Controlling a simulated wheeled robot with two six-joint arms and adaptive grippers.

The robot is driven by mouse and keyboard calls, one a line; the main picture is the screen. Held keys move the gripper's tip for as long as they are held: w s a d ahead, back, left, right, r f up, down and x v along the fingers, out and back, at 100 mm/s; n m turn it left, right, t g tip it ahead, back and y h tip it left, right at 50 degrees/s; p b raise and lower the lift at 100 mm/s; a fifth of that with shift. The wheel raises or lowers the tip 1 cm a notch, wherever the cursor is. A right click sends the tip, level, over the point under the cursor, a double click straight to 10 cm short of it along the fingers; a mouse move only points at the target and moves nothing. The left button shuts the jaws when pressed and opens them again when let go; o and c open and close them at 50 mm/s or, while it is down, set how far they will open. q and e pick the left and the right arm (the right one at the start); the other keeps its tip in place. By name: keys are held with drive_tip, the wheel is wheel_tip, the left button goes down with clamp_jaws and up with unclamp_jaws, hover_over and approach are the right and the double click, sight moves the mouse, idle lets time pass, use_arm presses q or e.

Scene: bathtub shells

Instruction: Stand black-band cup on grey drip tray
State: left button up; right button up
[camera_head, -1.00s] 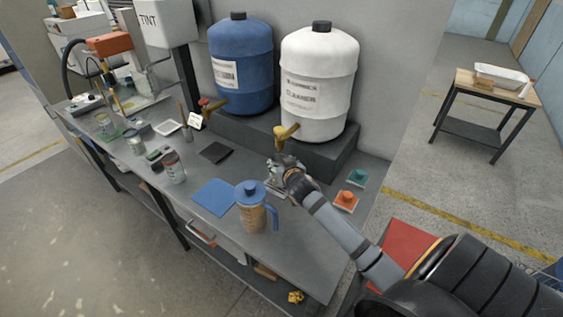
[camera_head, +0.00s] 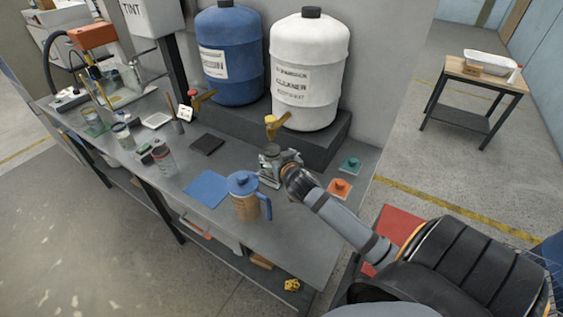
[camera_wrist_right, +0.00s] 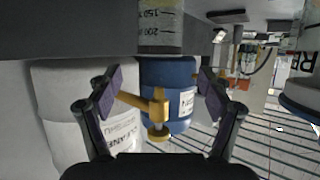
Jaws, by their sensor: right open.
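My right gripper (camera_head: 279,166) is over the counter, in front of the yellow tap of the white drum. In the right wrist view its fingers (camera_wrist_right: 158,92) are apart with nothing between them. A cup with volume marks (camera_wrist_right: 160,28) is at the top of that view, beyond the fingertips and apart from them. No black band is clearly visible on it. In the head view a small dark-topped shape (camera_head: 269,151) shows beside the gripper; I cannot tell what it stands on. The grey drip tray cannot be made out, perhaps hidden by the gripper. My left gripper is out of view.
The white drum (camera_head: 308,75) and blue drum (camera_head: 231,50) stand on a dark raised block behind. A blue-lidded jug (camera_head: 245,200) stands close in front of the gripper.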

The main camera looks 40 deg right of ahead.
drive_tip(key=v, duration=0.8)
drive_tip(key=shift+w, duration=0.1)
